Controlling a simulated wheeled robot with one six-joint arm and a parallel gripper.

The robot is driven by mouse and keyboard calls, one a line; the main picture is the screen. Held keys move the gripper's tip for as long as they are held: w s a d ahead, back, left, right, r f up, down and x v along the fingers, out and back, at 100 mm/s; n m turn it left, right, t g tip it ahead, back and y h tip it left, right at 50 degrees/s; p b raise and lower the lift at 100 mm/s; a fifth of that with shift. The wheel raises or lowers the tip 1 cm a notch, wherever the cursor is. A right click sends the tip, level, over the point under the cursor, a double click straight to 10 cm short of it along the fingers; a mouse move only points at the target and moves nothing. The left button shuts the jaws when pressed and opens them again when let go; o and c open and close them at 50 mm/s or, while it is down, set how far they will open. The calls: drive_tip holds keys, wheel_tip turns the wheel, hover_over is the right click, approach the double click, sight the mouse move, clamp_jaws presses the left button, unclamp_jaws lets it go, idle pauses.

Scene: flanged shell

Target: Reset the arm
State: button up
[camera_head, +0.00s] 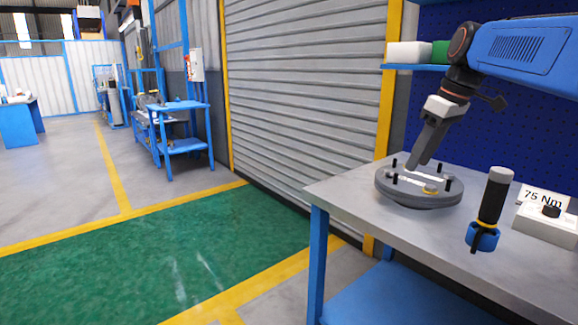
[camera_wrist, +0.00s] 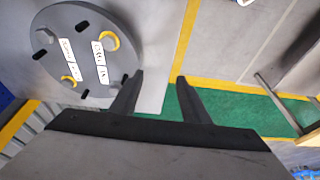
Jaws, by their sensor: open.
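My gripper (camera_head: 424,158) is at the end of my blue arm, low over the workbench and close above the round grey flanged shell (camera_head: 420,201). In the wrist view my gripper (camera_wrist: 160,78) has its two dark fingers apart with nothing between them. The flange (camera_wrist: 75,20) shows there at the upper left, beside the fingers. It has several dark studs or holes, two white labels and yellow ring-like marks. In the head view I cannot tell whether the fingertips touch the flange.
A black-handled tool (camera_head: 491,205) stands upright in a blue ring holder on the bench (camera_head: 345,192). A "75 Nm" sign (camera_head: 543,198) and a white box (camera_head: 546,225) are at the right. A shelf (camera_head: 415,67) with boxes is behind. The green floor (camera_head: 170,255) at left is clear.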

drive_tip(key=s+a+f+m+t+h, duration=0.2)
drive_tip(key=s+f+m, duration=0.5)
drive_tip(key=s+f, duration=1.9)
drive_tip(key=shift+s+a+f+m, duration=0.2)
drive_tip(key=shift+a+f+m, duration=0.1)
drive_tip(key=shift+f+m, duration=0.1)
